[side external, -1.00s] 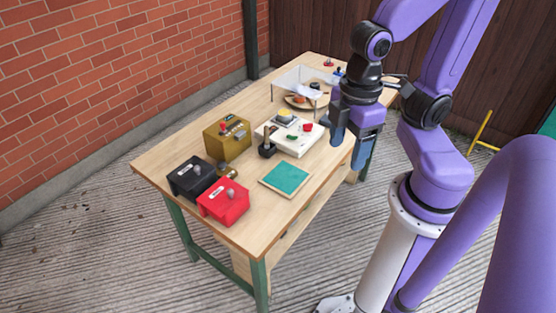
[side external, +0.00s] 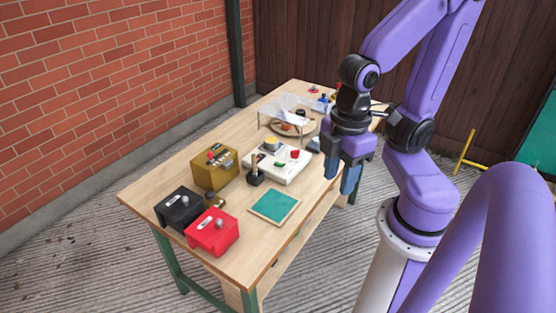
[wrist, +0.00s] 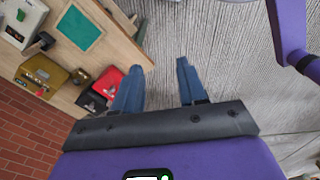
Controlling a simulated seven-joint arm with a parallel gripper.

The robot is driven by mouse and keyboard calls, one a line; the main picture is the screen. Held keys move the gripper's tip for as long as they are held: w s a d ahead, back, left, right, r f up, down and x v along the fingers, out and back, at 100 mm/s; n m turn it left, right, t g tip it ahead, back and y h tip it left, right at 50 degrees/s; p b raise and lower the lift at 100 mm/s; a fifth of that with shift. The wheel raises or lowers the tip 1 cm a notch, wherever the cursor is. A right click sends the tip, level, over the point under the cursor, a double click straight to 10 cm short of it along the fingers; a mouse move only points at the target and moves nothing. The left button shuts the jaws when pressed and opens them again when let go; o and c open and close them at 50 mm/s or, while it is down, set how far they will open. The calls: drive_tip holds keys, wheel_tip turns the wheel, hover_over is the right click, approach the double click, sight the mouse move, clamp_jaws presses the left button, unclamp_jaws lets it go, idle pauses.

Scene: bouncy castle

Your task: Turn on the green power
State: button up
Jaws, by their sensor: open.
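A white control box (side external: 295,172) lies flat near the middle of the table. I cannot tell whether the green switch is on or off. Part of the white box shows at the upper left edge of the wrist view (wrist: 35,12). My gripper (side external: 341,176) is open and empty, fingers pointing down, to the right of the box at the table's right edge. In the wrist view its two blue fingers (wrist: 159,66) are apart, with only ground between them.
A dark joystick (side external: 256,175) stands beside the white box. A yellow-brown box (side external: 215,175), a black box (side external: 178,212) and a red box (side external: 212,236) stand at the left. A teal pad (side external: 274,206) lies at the front. A clear cover (side external: 285,108) stands behind.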

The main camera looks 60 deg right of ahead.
drive_tip(key=shift+w+a, duration=0.15)
drive_tip(key=shift+w, duration=0.15)
drive_tip(key=c, duration=0.5)
drive_tip(key=shift+n+g+h, duration=0.4)
drive_tip(key=shift+n+h, duration=0.3)
drive_tip(key=w, duration=0.4)
drive_tip(key=w+a, duration=0.1)
drive_tip(key=w, duration=0.3)
drive_tip(key=w+a+r, duration=0.1)
drive_tip(key=w, duration=0.3)
drive_tip(key=shift+w+a, duration=0.2)
drive_tip(key=shift+w, duration=0.15)
clamp_jaws()
drive_tip(key=w+d+f+n+g, duration=0.15)
drive_tip(key=w+d+f, duration=0.25)
drive_tip(key=w+d, duration=0.5)
drive_tip(key=w+d+f+n+g, duration=0.1)
drive_tip(key=w+d+f+g, duration=0.3)
drive_tip(key=w, duration=0.9)
drive_tip(key=w+d+f, duration=0.1)
drive_tip(key=d+f, duration=0.2)
drive_tip(key=d, duration=0.5)
drive_tip(key=d+f+n+y, duration=0.1)
drive_tip(key=d+f, duration=0.2)
drive_tip(key=d, duration=0.5)
drive_tip(key=shift+w+d+f+t, duration=0.2)
drive_tip(key=shift+w+f+t, duration=0.15)
drive_tip(key=shift+f+t, duration=0.1)
drive_tip(key=shift+n, duration=0.25)
